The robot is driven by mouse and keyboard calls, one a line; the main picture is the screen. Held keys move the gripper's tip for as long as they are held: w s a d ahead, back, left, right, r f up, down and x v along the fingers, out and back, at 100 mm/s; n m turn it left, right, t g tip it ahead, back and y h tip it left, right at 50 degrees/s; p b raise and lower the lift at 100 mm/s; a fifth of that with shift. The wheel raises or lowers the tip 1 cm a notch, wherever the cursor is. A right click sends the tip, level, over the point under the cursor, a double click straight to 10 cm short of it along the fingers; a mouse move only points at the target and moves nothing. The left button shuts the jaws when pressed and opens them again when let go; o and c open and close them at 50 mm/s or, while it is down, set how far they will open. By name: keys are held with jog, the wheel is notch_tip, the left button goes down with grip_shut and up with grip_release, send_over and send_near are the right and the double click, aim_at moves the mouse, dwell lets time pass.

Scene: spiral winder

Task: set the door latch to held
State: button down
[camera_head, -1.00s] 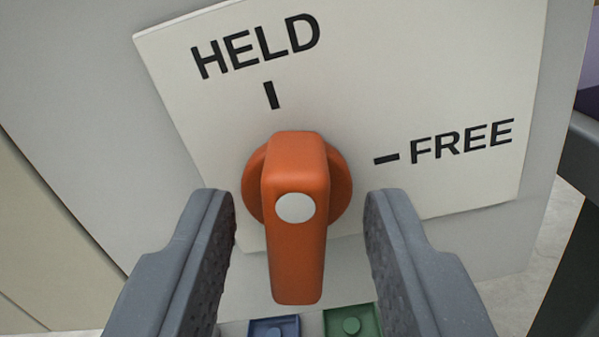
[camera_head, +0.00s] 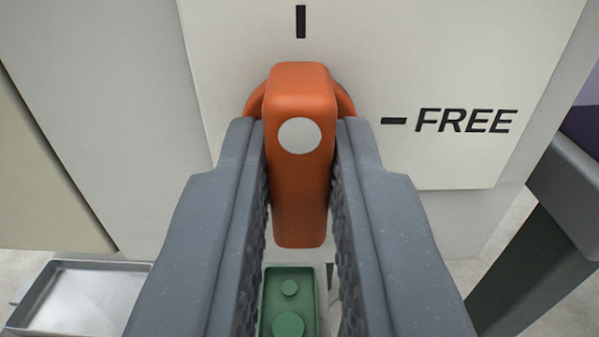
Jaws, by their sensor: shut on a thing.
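The orange door latch (camera_head: 300,190) is a knob with a long handle, mounted on a pale label plate (camera_head: 450,60). A white dot sits on the handle. The handle lies in line with the black mark (camera_head: 300,22) above it, and its long end hangs downward. The FREE mark (camera_head: 394,121) and its word are to the right. The word HELD is out of the picture now. My gripper (camera_head: 300,205) is shut on the latch handle, one finger on each side. The fingers hide the lower sides of the round knob base.
A green tray (camera_head: 290,300) with round studs shows below, between my fingers. A shallow metal tray (camera_head: 80,300) lies at the lower left. A dark grey post (camera_head: 545,245) stands at the right, close to the panel.

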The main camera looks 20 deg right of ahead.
dwell(0.3)
jog(key=c, duration=1.4)
grip_release()
jog(key=shift+s, duration=0.1)
